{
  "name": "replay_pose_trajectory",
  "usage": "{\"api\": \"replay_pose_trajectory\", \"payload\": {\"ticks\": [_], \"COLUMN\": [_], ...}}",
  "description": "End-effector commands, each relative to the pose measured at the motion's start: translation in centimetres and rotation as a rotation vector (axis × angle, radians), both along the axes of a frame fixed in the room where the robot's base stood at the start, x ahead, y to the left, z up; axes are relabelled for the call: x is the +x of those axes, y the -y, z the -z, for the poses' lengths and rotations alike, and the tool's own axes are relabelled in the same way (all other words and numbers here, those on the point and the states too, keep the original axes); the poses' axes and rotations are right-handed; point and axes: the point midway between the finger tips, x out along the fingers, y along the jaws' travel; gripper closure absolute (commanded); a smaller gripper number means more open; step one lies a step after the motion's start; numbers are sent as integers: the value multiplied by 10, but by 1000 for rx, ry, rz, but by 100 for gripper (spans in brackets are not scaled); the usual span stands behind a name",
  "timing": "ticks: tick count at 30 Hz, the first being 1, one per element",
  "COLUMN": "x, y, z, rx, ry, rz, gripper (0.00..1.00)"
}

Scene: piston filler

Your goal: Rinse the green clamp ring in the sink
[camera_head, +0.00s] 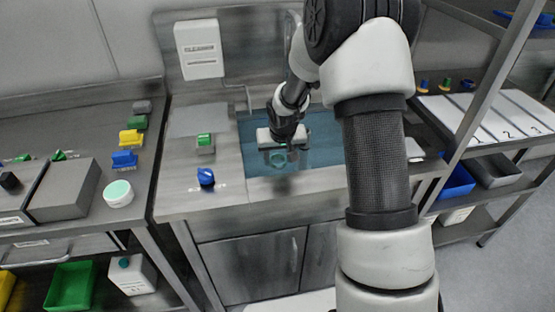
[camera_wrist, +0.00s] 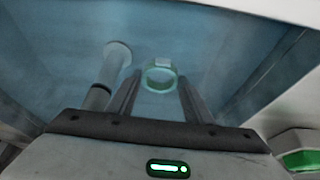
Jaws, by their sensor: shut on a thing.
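The green clamp ring (camera_wrist: 160,76) is between the fingertips of my gripper (camera_wrist: 157,88) in the wrist view. My gripper is shut on it. In the head view the ring (camera_head: 278,160) shows just below my gripper (camera_head: 277,148), over the blue-tinted basin of the sink (camera_head: 325,176). In the wrist view the ring looks pale and bluish against the basin. I cannot tell from these frames how deep in the basin it is.
Left of the basin, the counter holds a grey block with a green top (camera_head: 204,141) and a blue part (camera_head: 206,177). A white-and-green round tub (camera_head: 118,193) stands on the left table. A shelf rack (camera_head: 480,110) stands at the right.

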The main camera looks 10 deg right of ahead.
Motion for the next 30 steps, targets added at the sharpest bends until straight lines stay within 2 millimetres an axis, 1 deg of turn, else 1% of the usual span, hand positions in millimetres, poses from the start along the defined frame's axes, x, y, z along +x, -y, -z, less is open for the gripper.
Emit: {"api": "replay_pose_trajectory", "payload": {"ticks": [4,8,22,30], "x": [-6,-6,15,18], "y": [0,0,0,0], "z": [0,0,0,0], "rx": [0,0,0,0], "ry": [0,0,1,1], "rz": [0,0,1,0], "gripper": [77,77,77,77]}}
